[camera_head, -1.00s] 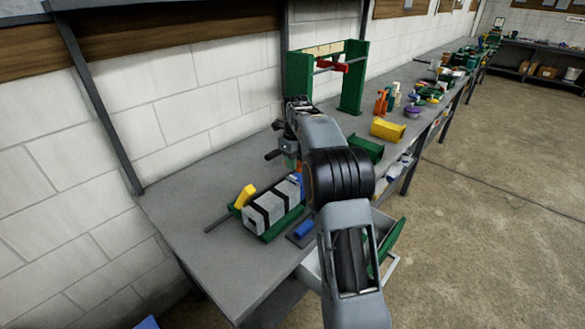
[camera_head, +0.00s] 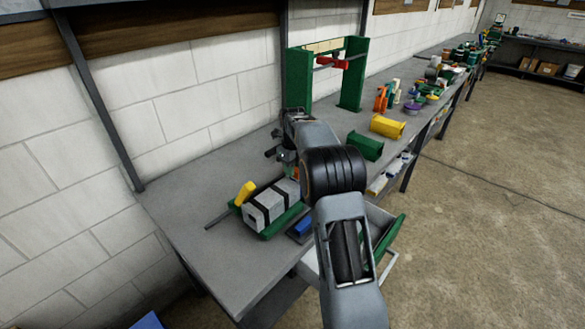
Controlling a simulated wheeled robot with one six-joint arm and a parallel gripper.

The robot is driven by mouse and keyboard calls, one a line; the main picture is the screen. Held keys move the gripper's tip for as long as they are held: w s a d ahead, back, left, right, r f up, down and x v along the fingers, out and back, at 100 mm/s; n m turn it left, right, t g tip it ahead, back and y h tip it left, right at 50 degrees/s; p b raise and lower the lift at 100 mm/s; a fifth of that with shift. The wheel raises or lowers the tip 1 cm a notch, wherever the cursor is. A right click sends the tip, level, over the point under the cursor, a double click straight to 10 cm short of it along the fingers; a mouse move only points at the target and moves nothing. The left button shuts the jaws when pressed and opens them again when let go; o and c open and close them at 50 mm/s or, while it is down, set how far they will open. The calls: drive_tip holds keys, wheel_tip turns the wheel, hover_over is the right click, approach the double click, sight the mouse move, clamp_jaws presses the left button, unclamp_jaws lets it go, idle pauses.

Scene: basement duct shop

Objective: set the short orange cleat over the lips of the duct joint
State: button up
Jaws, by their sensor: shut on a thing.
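The duct joint (camera_head: 257,216) is a pale grey box duct with black bands, lying in a green cradle (camera_head: 268,236) on the near part of the bench. My gripper (camera_head: 287,164) is just beyond the far end of the duct, mostly hidden by my own wrist. A small orange piece (camera_head: 295,173), which looks like the short orange cleat, shows at the jaws, and they are shut on it. I cannot tell whether it touches the duct. The lips of the joint are too small to make out.
A yellow block (camera_head: 245,193) stands beside the duct, and a rod lies to its left. A blue piece (camera_head: 303,226) lies to its right. Green (camera_head: 366,147) and yellow (camera_head: 387,126) bins stand farther along. A drawer (camera_head: 384,270) is open. The bench's near left is clear.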

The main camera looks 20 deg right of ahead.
drive_tip(key=shift+f, duration=0.5)
drive_tip(key=o, duration=0.9)
drive_tip(key=shift+o, duration=0.2)
drive_tip(key=shift+r, duration=0.1)
wheel_tip(320, 180, up, 13)
drive_tip(key=p, duration=0.1)
drive_tip(key=s+a+r+n+t, duration=0.1)
drive_tip(key=s+a+r+n, duration=0.35)
drive_tip(key=s+n, duration=0.35)
drive_tip(key=s+a+f+n+t, duration=0.1)
drive_tip(key=s+a+f+n, duration=0.1)
drive_tip(key=s+n, duration=0.5)
drive_tip(key=s+a+f+n+t, duration=0.1)
drive_tip(key=s+a+f+n, duration=0.2)
drive_tip(key=s+n, duration=0.4)
drive_tip(key=s+a+f+n+t, duration=0.1)
drive_tip(key=s+f+n, duration=0.3)
drive_tip(key=s+n, duration=0.4)
drive_tip(key=shift+a+f+n, duration=0.3)
drive_tip(key=shift+a+n, duration=0.2)
drive_tip(key=shift+a, duration=0.4)
